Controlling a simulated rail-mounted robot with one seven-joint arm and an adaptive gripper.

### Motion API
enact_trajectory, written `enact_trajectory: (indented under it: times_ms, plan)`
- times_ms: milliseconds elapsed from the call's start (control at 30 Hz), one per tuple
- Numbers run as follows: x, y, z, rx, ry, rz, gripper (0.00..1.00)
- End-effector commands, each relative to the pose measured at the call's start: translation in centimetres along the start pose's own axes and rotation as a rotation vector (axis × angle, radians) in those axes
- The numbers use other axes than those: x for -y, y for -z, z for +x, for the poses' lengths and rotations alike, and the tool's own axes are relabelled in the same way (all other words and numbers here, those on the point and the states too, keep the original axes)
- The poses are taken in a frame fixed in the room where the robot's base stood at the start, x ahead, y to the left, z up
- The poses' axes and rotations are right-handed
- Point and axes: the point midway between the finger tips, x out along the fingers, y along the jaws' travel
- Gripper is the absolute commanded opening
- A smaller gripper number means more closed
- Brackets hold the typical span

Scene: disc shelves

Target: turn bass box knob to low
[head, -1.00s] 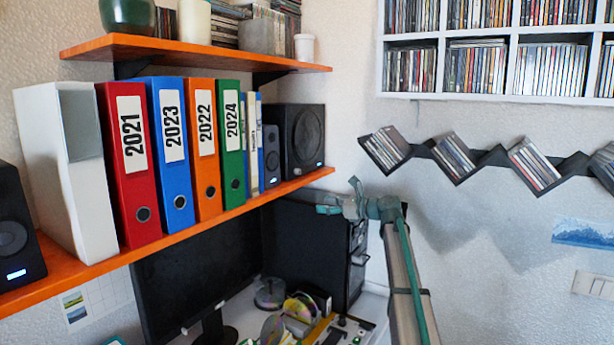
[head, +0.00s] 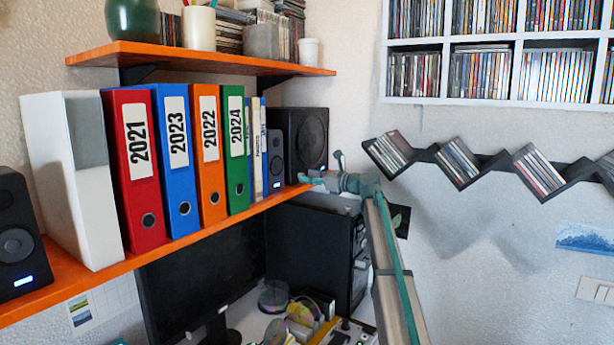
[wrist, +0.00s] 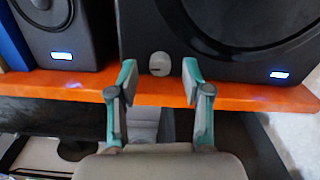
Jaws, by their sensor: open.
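The bass box (head: 304,135) is the large black speaker at the right end of the orange shelf. It also fills the upper right of the wrist view (wrist: 222,72), with a lit blue-white light at its lower right. Its small grey round knob (wrist: 159,61) is low on the front face, with a faint dark mark near its lower part. My gripper (wrist: 160,75) is open, its teal-edged fingers on either side of the knob in the picture, with gaps on both sides. The remaining depth is unclear. In the head view my gripper (head: 321,172) is by the box's lower front; the knob is hidden or too small there.
The orange shelf edge (wrist: 255,97) runs across just under the box. A smaller speaker (head: 276,157) stands left of it, beside several binders. A black computer case (head: 312,250) is below. Disc racks (head: 458,160) hang on the right wall.

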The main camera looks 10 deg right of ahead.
Motion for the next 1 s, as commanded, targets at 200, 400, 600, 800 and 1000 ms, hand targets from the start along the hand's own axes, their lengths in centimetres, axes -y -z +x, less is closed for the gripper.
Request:
enact_trajectory:
  times_ms: [200, 400, 600, 800, 1000]
  plan:
    - [0.04, 0.01, 1.31, -0.001, 0.001, -0.001, 0.49]
    - [0.01, 0.06, 1.39, -0.001, 0.001, -0.001, 0.49]
    - [0.01, 0.06, 1.37, -0.001, 0.001, -0.001, 0.28]
    - [0.0, 0.06, 1.36, -0.001, 0.001, -0.001, 0.0]
    - [0.0, 0.09, 1.36, -0.001, 0.001, -0.007, 0.0]
